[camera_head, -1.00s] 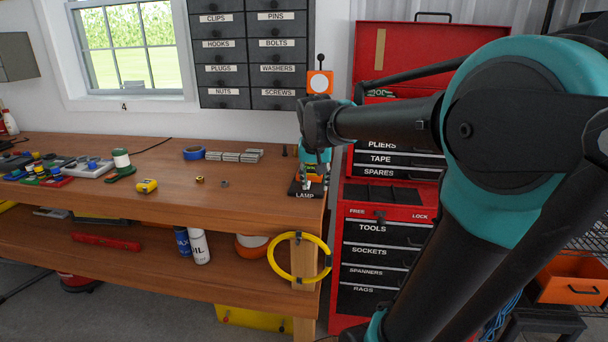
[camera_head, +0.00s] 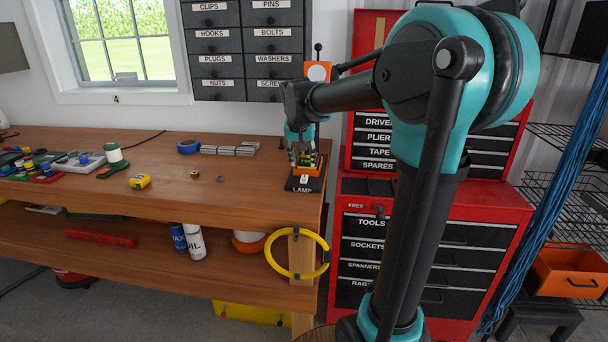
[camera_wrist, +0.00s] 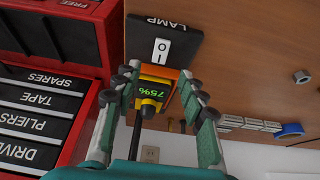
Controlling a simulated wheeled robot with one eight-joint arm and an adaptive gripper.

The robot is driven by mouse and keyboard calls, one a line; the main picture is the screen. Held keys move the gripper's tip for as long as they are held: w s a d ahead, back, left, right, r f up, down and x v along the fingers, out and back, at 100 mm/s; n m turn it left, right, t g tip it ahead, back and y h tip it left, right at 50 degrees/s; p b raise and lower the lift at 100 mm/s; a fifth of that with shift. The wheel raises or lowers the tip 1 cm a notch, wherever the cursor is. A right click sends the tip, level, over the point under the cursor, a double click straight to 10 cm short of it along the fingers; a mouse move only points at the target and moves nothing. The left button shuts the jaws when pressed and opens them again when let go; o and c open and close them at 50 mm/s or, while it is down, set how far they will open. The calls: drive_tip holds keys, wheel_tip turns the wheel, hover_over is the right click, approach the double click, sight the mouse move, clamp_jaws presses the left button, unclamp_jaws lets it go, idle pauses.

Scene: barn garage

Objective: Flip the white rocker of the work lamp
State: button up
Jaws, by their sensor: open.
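The work lamp has an orange base (camera_head: 309,171) on a black plate labelled LAMP (camera_head: 302,187) at the bench's right front corner. An orange lamp head with a white disc (camera_head: 318,71) stands above it. In the wrist view the white rocker (camera_wrist: 161,50), marked I and O, sits on the black plate (camera_wrist: 140,40). Below it in the picture is a lit display reading 75% (camera_wrist: 152,92). My gripper (camera_head: 304,156) is above the lamp, pointing down. In the wrist view its open fingers (camera_wrist: 158,84) straddle the display part in the picture; contact cannot be told.
A red tool cabinet (camera_head: 430,210) stands close right of the lamp. A tape measure (camera_head: 140,181), blue tape roll (camera_head: 188,146) and grey blocks (camera_head: 228,150) lie further left on the wooden bench (camera_head: 230,200). A yellow ring (camera_head: 270,258) hangs at the bench front.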

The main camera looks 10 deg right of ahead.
sight(304, 177)
drive_tip(key=x, duration=0.7)
drive_tip(key=shift+f, duration=0.1)
drive_tip(key=shift+c, duration=0.2)
